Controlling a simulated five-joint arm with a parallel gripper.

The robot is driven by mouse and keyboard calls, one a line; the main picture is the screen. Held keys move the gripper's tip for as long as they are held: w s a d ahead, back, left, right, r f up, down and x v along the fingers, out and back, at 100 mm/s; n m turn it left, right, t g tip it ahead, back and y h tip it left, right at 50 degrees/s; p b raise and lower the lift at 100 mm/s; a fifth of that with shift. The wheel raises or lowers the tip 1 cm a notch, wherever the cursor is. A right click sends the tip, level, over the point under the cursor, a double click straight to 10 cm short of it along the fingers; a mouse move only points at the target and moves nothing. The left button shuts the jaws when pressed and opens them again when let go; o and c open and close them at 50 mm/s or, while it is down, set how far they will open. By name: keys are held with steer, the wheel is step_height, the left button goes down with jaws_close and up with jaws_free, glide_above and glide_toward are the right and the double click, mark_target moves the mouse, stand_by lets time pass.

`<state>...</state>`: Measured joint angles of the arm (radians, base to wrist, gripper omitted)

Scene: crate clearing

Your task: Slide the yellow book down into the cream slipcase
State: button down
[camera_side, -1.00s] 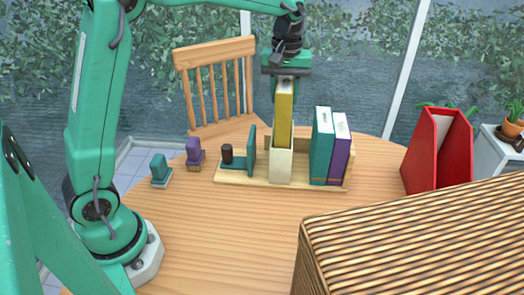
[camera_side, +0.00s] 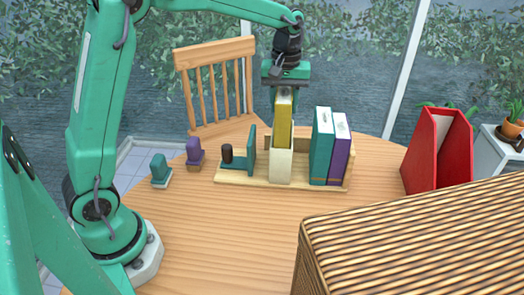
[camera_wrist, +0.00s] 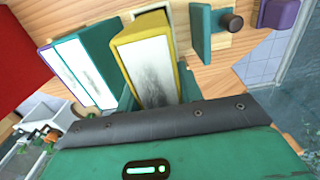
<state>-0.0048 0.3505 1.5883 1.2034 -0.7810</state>
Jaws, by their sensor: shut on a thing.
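The yellow book (camera_side: 284,122) stands upright in the side view, its lower part hidden in the cream slipcase (camera_side: 281,167) and its upper part showing above the slipcase's front edge. My gripper (camera_side: 284,97) is shut on the top of the book from above. In the wrist view the book's pale page edge (camera_wrist: 150,70) and yellow cover show between the teal fingers of my gripper (camera_wrist: 157,92). The slipcase stands on a wooden rack (camera_side: 230,178). I cannot see how deep the book's lower end sits.
A teal book (camera_side: 321,150) and a purple book (camera_side: 339,155) stand right of the slipcase. A teal bookend with a dark knob (camera_side: 227,153) is on its left. Teal (camera_side: 159,169) and purple (camera_side: 194,152) blocks, a red file holder (camera_side: 437,150) and a wicker box (camera_side: 410,240) stand around.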

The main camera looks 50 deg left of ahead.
mark_target(285, 92)
steer(key=shift+f, duration=1.7)
steer(key=c, duration=0.8)
jaws_free()
steer(key=shift+c, duration=0.2)
steer(key=shift+r, duration=3.9)
